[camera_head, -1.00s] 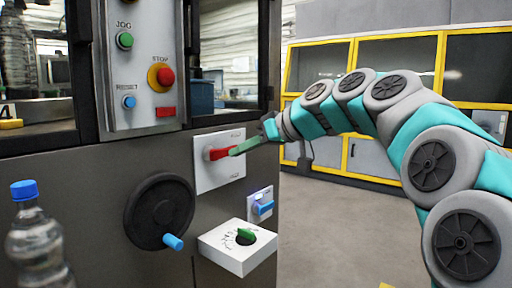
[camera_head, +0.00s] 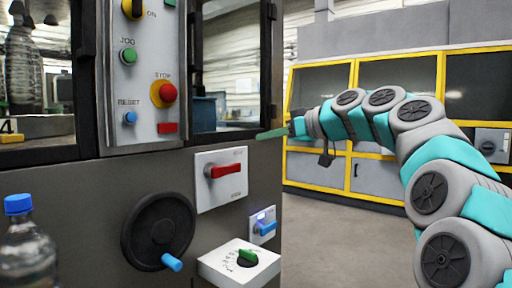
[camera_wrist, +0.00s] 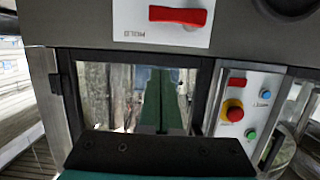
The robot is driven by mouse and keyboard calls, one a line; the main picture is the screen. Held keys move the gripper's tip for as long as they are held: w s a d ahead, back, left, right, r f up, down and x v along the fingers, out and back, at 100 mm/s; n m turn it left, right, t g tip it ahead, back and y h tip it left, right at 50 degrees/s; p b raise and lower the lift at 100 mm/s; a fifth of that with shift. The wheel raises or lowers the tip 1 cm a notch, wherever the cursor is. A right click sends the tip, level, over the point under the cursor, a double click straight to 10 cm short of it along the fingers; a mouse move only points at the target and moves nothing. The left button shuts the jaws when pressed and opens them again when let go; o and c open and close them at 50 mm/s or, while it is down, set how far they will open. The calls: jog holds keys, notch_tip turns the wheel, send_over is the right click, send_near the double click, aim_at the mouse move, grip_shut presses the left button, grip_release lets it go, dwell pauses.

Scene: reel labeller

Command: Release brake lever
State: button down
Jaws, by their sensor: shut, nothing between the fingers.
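The red brake lever (camera_head: 224,171) lies nearly level across a white plate (camera_head: 208,201) on the dark machine front. Small print stands above and below it at the plate's right side, too small to read here. In the wrist view the red lever (camera_wrist: 178,15) shows at the top, upside down, with the word HOLD on its plate (camera_wrist: 195,38). My gripper (camera_head: 270,134) has green fingers, shut and empty. It is above and to the right of the lever, clear of it. The shut fingers (camera_wrist: 161,105) also show in the wrist view, in front of the machine's window.
A black handwheel (camera_head: 158,228) with a blue knob is below left of the plate. A blue switch (camera_head: 265,226) and a white box with a green dial (camera_head: 246,257) are below right. A button panel (camera_head: 142,75) is above left. A bottle (camera_head: 27,255) stands front left.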

send_over(237, 169)
jog(key=s+d, duration=0.1)
jog(key=s, duration=0.1)
notch_tip(237, 169, down, 3)
jog(key=shift+d+f, duration=0.1)
jog(key=shift+f, duration=1.5)
jog(key=shift+w+d+f+m, duration=0.2)
jog(key=shift+f+m, duration=0.25)
jog(key=shift+m, duration=0.15)
jog(key=f+m+g+y+p, duration=0.1)
jog(key=f+m, duration=0.1)
jog(key=m, duration=0.1)
jog(key=shift+w+f, duration=0.2)
jog(key=shift+s+a+f+m+g+y+p, duration=0.15)
jog(key=shift+f+m+g+y+p, duration=0.15)
jog(key=shift+f+m, duration=0.5)
jog(key=shift+s+f+m+g+y+p, duration=0.2)
jog(key=shift+f+m+y, duration=0.25)
jog(key=shift+m, duration=0.7)
jog(key=shift+s+a+f+m+g+y+p, duration=0.1)
jog(key=shift+f+m+g+y+p, duration=0.2)
jog(key=shift+f+m, duration=0.5)
jog(key=shift+r+m, duration=0.1)
jog(key=shift+m, duration=0.15)
